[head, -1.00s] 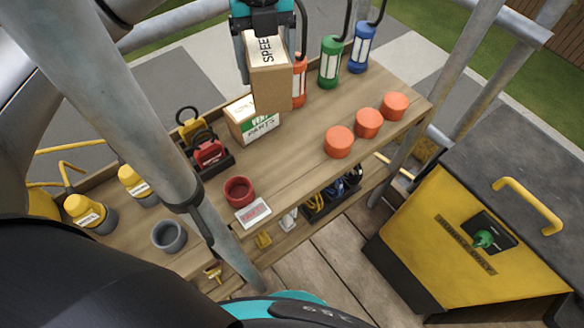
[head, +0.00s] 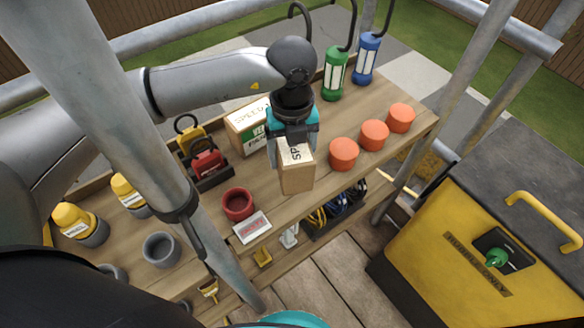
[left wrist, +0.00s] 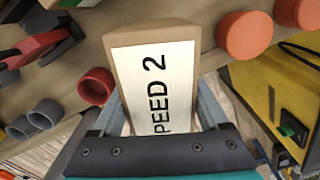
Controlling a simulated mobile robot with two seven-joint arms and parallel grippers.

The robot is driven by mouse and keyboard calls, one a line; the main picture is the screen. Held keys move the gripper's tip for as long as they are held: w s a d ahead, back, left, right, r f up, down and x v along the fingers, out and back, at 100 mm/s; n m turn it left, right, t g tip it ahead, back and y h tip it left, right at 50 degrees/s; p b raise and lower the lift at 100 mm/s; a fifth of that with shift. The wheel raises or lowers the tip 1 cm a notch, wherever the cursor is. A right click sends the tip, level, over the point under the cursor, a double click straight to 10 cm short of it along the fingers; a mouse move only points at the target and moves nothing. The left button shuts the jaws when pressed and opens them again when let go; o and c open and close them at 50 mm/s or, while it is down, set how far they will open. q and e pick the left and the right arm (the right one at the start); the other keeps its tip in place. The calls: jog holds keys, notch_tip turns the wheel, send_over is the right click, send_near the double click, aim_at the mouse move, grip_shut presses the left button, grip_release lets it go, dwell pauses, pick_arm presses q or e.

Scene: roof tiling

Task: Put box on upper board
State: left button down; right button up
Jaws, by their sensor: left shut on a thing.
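My left gripper (head: 292,147) is shut on a brown cardboard box (head: 296,178). In the left wrist view the held box (left wrist: 155,75) shows a white label reading "PEED 2" between the fingers. The box hangs upright near the front edge of the upper wooden board (head: 290,207), right of the red cup; I cannot tell whether its bottom touches the board. Another box (head: 247,125) with a green and white label stands behind it on the same board. My right gripper is not in view.
Three orange cylinders (head: 374,135) stand right of the held box. A red cup (head: 238,204) and a white-labelled block (head: 252,227) are to the left. A grey pole (head: 120,110) crosses the left side. Black bins (head: 335,217) sit below.

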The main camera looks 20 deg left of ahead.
pick_arm(q)
jog(key=shift+f+b, duration=0.35)
jog(key=shift+f, duration=2)
jog(key=shift+f, duration=0.15)
grip_release()
jog(key=shift+r, duration=0.25)
notch_tip(320, 180, up, 12)
jog(key=shift+f+p, duration=0.15)
jog(key=shift+p, duration=0.8)
